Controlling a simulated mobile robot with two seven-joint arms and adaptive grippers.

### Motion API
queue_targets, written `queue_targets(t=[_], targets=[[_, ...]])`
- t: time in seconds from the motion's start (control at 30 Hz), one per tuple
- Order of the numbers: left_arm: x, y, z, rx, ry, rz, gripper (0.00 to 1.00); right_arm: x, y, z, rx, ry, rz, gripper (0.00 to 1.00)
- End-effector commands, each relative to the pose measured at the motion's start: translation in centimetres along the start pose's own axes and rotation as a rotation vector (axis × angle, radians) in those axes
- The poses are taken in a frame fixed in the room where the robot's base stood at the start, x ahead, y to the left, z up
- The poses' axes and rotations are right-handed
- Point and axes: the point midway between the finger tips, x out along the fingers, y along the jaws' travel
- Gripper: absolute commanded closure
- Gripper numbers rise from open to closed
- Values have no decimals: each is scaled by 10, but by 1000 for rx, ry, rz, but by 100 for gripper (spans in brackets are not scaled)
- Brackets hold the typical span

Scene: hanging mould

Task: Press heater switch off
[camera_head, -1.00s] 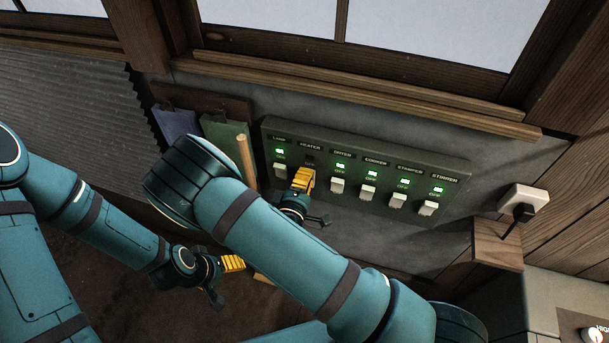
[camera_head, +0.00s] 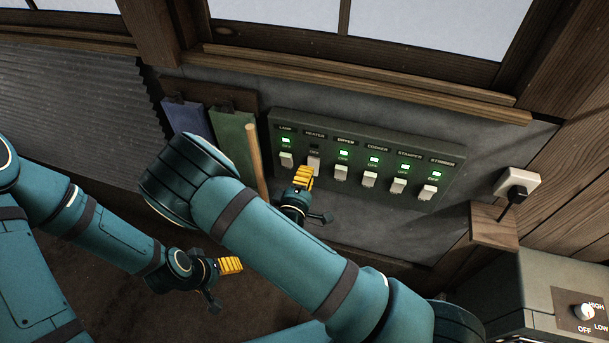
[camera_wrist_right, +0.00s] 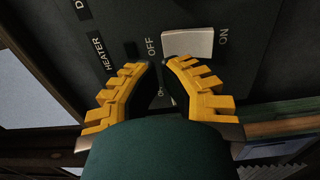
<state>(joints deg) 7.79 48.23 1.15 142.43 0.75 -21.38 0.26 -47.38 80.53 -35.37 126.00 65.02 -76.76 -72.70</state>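The heater switch (camera_head: 314,165) is a pale rocker, second from the left on the grey-green switch panel (camera_head: 457,170). The small indicator above it is dark. In the right wrist view the heater switch (camera_wrist_right: 188,43) lies between the OFF and ON marks, just beyond the fingertips. My right gripper (camera_head: 303,176) is just below it in the head view, its yellow fingers drawn close together with nothing held. Contact with the switch cannot be made out. My left gripper (camera_head: 231,265) is low on the left, away from the panel; its finger gap is unclear.
Several other switches, from lamp (camera_head: 286,159) to the far right (camera_head: 429,193), have lit green indicators. A wooden stick (camera_head: 257,162) and a green board (camera_head: 233,140) stand left of the panel.

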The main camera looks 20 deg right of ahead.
Motion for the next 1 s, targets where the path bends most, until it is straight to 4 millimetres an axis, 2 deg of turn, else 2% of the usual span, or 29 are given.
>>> queue_targets(t=[0.03,0.2,0.4,0.6,1.0], targets=[[1,0,0,1,0,0,29,-16,2,-3,0,9,-3,100],[1,0,0,1,1,1,29,-52,9,-3,0,10,-3,100],[1,0,0,1,0,0,29,-82,15,-2,1,8,-1,100],[1,0,0,1,0,0,29,-93,18,-2,0,7,-2,100],[1,0,0,1,0,0,29,-94,18,-2,0,6,-2,100]])
